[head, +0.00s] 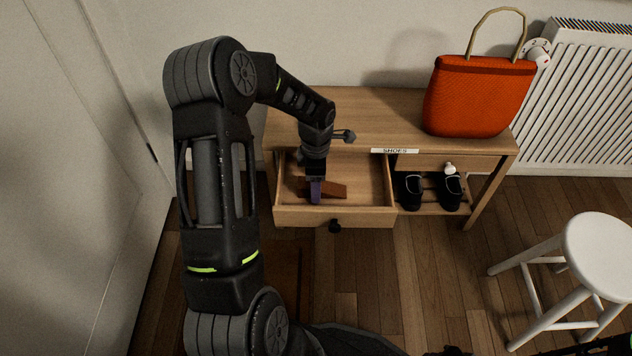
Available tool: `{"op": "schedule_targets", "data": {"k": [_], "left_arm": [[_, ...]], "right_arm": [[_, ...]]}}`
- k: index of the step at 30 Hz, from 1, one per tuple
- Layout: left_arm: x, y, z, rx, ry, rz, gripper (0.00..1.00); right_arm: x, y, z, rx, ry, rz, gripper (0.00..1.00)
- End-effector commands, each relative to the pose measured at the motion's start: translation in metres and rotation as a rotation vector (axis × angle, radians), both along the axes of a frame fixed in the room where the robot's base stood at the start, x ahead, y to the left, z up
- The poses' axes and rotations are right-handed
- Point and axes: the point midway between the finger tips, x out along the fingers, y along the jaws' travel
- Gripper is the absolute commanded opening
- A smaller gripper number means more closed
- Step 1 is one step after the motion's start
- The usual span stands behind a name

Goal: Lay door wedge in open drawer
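A red-brown wedge-shaped piece, which looks like the door wedge (334,189), is inside the open drawer (362,185) of the wooden bench. My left gripper (315,192) reaches down into the drawer from above, and its purplish finger is in front of the wedge's middle. The wedge shows on both sides of that finger. I see the gripper edge-on, so I cannot tell whether its fingers are closed on the wedge or apart. Whether the wedge touches the drawer floor is also unclear. My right gripper is not in view.
An orange bag (478,98) stands on the bench top (375,125). Black shoes (450,192) sit on the low shelf right of the drawer. A white stool (600,255) stands at the right, and a radiator (585,95) is behind.

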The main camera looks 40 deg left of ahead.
Motion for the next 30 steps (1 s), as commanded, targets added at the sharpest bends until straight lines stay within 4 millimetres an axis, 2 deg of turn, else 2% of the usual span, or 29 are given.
{"op": "schedule_targets", "data": {"k": [5, 8, 22, 26, 30], "left_arm": [[0.0, 0.0, 0.006, 0.001, -0.001, 0.001, 0.61], [0.0, 0.0, 0.017, 0.002, -0.001, -0.001, 0.61], [0.001, 0.0, 0.108, 0.002, -0.002, -0.001, 0.61], [0.001, 0.0, 0.12, 0.0, -0.002, 0.001, 0.61], [0.0, 0.0, 0.124, 0.0, 0.0, 0.0, 0.61]], "right_arm": [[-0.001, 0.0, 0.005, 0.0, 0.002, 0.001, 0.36], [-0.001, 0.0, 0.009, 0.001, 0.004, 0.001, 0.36], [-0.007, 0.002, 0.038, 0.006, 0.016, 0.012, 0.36], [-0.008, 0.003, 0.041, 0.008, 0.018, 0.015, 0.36], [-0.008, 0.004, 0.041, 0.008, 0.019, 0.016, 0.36]]}}
